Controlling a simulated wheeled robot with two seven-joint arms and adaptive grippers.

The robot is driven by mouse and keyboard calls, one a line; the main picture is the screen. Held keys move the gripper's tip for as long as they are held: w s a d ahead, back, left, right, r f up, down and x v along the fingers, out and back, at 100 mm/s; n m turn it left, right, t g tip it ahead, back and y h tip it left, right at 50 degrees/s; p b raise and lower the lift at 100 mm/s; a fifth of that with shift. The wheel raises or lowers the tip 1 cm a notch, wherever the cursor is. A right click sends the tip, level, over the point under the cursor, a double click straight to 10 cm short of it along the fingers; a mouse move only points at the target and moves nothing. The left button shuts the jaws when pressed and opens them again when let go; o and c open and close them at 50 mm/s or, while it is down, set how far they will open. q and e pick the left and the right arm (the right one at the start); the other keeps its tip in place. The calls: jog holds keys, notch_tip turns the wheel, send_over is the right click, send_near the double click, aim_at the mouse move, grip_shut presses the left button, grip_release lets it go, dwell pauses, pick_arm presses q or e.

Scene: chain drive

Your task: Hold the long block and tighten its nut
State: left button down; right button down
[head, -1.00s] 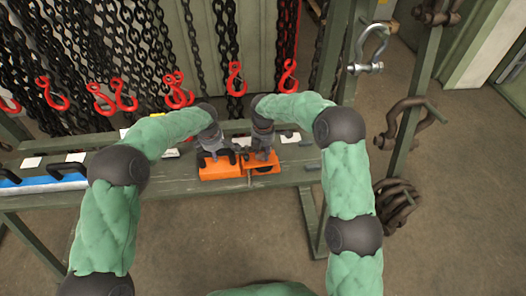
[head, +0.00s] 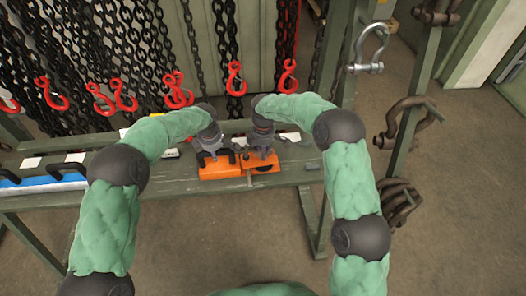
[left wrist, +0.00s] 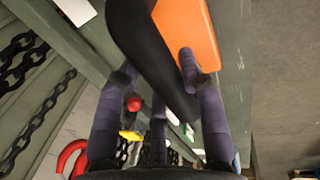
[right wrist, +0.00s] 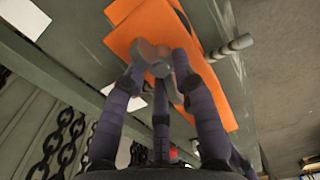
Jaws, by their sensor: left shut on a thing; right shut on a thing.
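The long orange block (head: 218,173) lies on the green bench, with a black curved handle on top. My left gripper (head: 213,157) is shut on this black handle, which passes between its fingers in the left wrist view (left wrist: 150,50). My right gripper (head: 262,156) is over the right part of the orange piece. In the right wrist view its fingers are closed about a grey rounded metal piece (right wrist: 152,57), seemingly the nut; the fingers hide part of it. A grey rod (right wrist: 232,48) sticks out past the orange edge.
The green bench (head: 150,195) runs across the view. A blue piece with black handles (head: 45,182) lies on its left. Black chains with red hooks (head: 236,80) hang behind. Shackles (head: 368,50) hang on the rack at the right. White cards lie on the bench.

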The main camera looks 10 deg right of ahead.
pick_arm(q)
jog(key=shift+s+d, duration=0.1)
pick_arm(e)
jog(key=shift+w+r, duration=0.1)
jog(key=shift+w, duration=0.05)
jog(key=c, duration=1.2)
grip_release()
notch_tip(320, 180, up, 12)
pick_arm(q)
jog(key=c, duration=0.7)
grip_release()
